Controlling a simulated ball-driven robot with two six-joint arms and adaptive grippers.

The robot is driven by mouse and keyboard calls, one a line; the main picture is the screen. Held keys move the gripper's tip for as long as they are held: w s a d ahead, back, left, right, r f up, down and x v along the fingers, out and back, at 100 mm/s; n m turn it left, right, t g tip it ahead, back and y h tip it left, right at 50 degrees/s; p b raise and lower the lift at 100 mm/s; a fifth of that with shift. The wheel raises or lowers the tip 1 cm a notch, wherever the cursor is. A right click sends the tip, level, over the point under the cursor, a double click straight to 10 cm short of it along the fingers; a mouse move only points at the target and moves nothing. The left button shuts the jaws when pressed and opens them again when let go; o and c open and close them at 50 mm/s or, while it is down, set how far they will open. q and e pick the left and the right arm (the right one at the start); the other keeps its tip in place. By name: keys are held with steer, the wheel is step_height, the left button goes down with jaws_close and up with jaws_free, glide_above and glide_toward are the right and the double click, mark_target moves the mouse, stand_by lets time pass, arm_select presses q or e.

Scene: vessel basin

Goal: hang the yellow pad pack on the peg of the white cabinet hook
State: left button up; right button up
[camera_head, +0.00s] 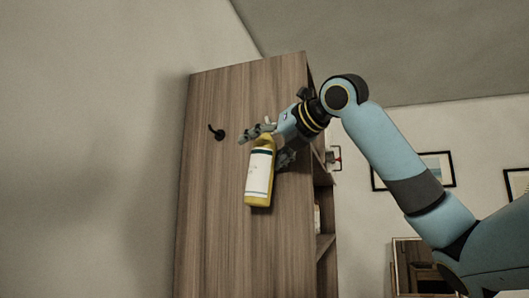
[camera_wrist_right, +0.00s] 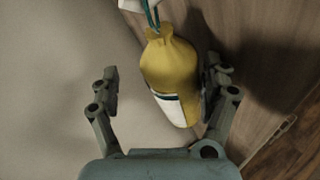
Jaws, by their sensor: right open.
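The yellow pad pack (camera_head: 259,178), with a white and teal label, hangs upright in front of the wooden cabinet side. In the right wrist view the pack (camera_wrist_right: 170,65) has a teal loop (camera_wrist_right: 152,14) at its top, reaching a white piece (camera_wrist_right: 132,4) cut off by the frame edge, apparently the cabinet hook. Whether the loop is around the peg cannot be told. My right gripper (camera_head: 266,146) is open around the upper pack; in the wrist view (camera_wrist_right: 161,78) the right finger is close against it, the left finger is apart. My left gripper is not in view.
The tall wooden cabinet (camera_head: 222,220) has a dark hook (camera_head: 216,132) on its side, left of the pack. Open shelves (camera_head: 325,246) are on its right. The grey wall (camera_head: 100,150) lies left, with free room before it. Framed pictures (camera_head: 437,168) hang at right.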

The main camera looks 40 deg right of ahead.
steer(key=shift+s+a+r, duration=0.1)
steer(key=shift+a, duration=0.05)
steer(key=s+a+r, duration=0.2)
steer(key=s+a, duration=0.2)
steer(key=a, duration=0.4)
steer(key=d+f+m+h+b, duration=0.1)
steer(key=d+f+h+b, duration=0.2)
steer(key=f, duration=1.3)
steer(key=w+d+f+m+g+h+b, duration=0.1)
steer(key=d+f+h+b, duration=0.3)
steer(key=f, duration=1.2)
steer(key=d+m+b, duration=0.1)
steer(key=d+b, duration=0.2)
steer(key=shift+w+f, duration=0.2)
steer(key=shift+f, duration=0.1)
